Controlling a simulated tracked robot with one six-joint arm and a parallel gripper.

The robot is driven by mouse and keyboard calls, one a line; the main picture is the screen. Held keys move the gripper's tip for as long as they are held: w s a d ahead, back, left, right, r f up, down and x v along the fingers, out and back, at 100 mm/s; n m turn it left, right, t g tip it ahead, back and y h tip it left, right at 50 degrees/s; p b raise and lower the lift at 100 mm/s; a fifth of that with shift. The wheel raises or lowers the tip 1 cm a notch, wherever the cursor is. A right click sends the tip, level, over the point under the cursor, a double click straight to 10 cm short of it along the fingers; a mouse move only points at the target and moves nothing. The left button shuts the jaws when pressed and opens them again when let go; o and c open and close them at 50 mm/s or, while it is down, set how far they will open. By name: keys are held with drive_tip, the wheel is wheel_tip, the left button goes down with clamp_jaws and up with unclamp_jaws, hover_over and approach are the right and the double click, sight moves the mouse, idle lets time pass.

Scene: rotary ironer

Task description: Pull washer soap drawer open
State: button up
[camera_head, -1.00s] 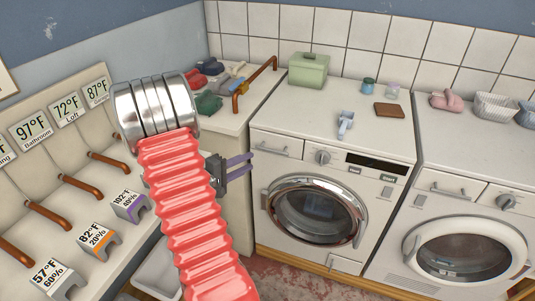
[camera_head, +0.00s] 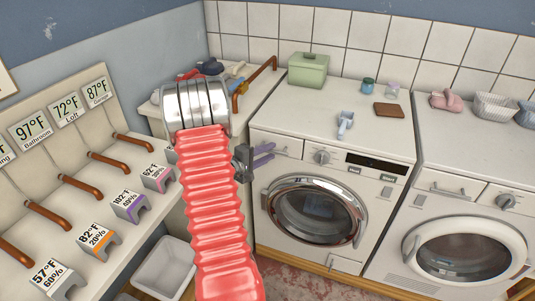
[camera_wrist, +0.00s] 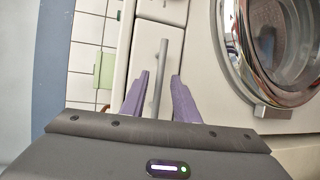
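The washer (camera_head: 330,178) is white with a round chrome-rimmed door. Its soap drawer (camera_head: 292,139) is at the upper left of its front and looks flush. The drawer also shows in the wrist view (camera_wrist: 153,37), with its grey bar handle (camera_wrist: 163,52). My gripper (camera_head: 270,151) is at the drawer's left part and covers some of the handle in the head view. In the wrist view my gripper (camera_wrist: 160,76) is open, with one purple finger on each side of the bar. Gaps show beside the bar; I cannot tell how deep it sits between the fingers.
The washer's round door (camera_head: 314,212) is below and right of the drawer, close to my gripper. A second machine (camera_head: 465,240) stands to the right. A blue scoop (camera_head: 345,123), a brown block (camera_head: 389,110) and a green box (camera_head: 308,70) are on top. A pale bin (camera_head: 164,268) stands at the left.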

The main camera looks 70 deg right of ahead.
clamp_jaws()
idle(0.5)
